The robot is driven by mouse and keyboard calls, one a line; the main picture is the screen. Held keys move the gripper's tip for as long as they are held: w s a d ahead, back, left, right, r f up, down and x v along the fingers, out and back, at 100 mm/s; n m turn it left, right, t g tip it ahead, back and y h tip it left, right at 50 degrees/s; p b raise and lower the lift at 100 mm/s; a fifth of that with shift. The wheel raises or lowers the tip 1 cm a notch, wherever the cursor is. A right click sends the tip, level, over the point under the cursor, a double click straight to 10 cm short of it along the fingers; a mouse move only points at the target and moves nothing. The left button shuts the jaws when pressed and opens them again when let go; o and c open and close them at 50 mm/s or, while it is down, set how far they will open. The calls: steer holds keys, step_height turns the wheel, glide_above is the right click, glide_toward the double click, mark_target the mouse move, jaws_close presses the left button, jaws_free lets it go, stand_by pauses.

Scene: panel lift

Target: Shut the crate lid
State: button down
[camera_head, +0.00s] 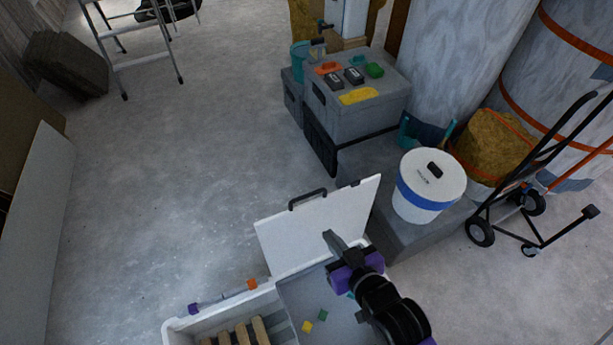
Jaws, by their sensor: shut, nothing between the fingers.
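The white crate (183,324) stands on the floor at the bottom of the head view, partly cut off by the frame edge. Its white lid (318,222) stands up open along the far side, with a dark handle (307,199) on its top edge. My gripper (330,238) is shut and empty. In the picture it overlaps the lower right part of the lid; I cannot tell whether it touches. My arm hides the right part of the crate.
Wooden pieces (243,333) and small yellow and green blocks (307,326) lie in the crate. A white bucket (428,190) stands on a grey block beyond the lid. A hand truck (535,190) is at right. The floor (170,190) at left is clear.

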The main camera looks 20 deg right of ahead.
steer(key=w+r+g+p, duration=0.4)
steer(key=w+r+g, duration=0.15)
steer(key=w, duration=0.45)
steer(key=w+r+g+p, duration=0.3)
steer(key=w+r+g, duration=0.1)
steer(key=w+g, duration=0.4)
step_height(320, 180, down, 9)
steer(key=s+t+p, duration=0.1)
steer(key=s+p, duration=0.1)
steer(key=p, duration=0.1)
steer(key=shift+d+p, duration=0.4)
steer(key=shift+s+t, duration=0.15)
steer(key=shift+t, duration=0.1)
